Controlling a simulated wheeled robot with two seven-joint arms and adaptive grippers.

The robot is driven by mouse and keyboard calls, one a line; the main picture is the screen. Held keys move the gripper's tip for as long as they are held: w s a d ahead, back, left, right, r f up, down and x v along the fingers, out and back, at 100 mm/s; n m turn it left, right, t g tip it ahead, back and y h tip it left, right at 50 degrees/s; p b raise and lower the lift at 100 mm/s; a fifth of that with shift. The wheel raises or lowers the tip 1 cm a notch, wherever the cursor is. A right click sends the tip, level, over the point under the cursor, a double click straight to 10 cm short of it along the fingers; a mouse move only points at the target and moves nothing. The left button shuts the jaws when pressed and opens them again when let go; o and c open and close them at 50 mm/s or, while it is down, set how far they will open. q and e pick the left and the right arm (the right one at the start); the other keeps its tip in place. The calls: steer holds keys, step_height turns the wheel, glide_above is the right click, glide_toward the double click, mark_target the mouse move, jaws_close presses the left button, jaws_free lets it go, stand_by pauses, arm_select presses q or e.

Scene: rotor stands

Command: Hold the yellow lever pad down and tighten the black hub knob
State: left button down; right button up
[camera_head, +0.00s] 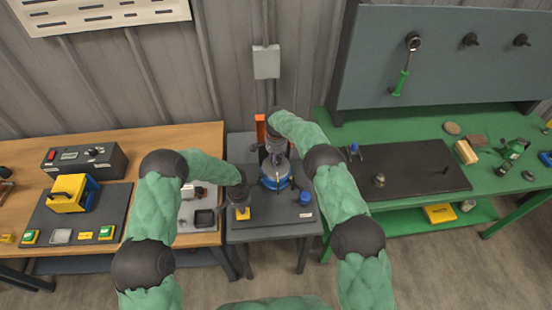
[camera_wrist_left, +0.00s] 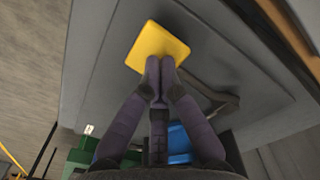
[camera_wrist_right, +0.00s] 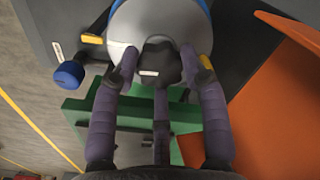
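The yellow lever pad (camera_head: 243,214) is at the front left of the grey stand; the left wrist view shows it as a flat square (camera_wrist_left: 158,45). My left gripper (camera_wrist_left: 160,68) has its fingers together, tips at the pad's near edge, seemingly on it. The black hub knob (camera_wrist_right: 160,62) is lobed and sits on the pale rotor disc (camera_wrist_right: 128,22) with a blue rim. My right gripper (camera_wrist_right: 159,58) has its fingers on either side of the knob, with a narrow gap at the left finger. In the head view my right gripper largely hides the knob above the rotor (camera_head: 276,174).
A blue knob (camera_head: 306,198) stands at the stand's right front. An orange upright (camera_head: 261,128) rises behind the rotor. A wooden bench (camera_head: 150,140) with a yellow device is at left; a green bench (camera_head: 400,204) with a black mat is at right.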

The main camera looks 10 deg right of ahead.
steer(key=o, duration=0.4)
steer(key=shift+r, duration=3.95)
arm_select(q)
step_height(320, 180, up, 9)
steer(key=p, duration=0.4)
arm_select(e)
step_height(320, 180, up, 4)
steer(key=shift+r, duration=0.1)
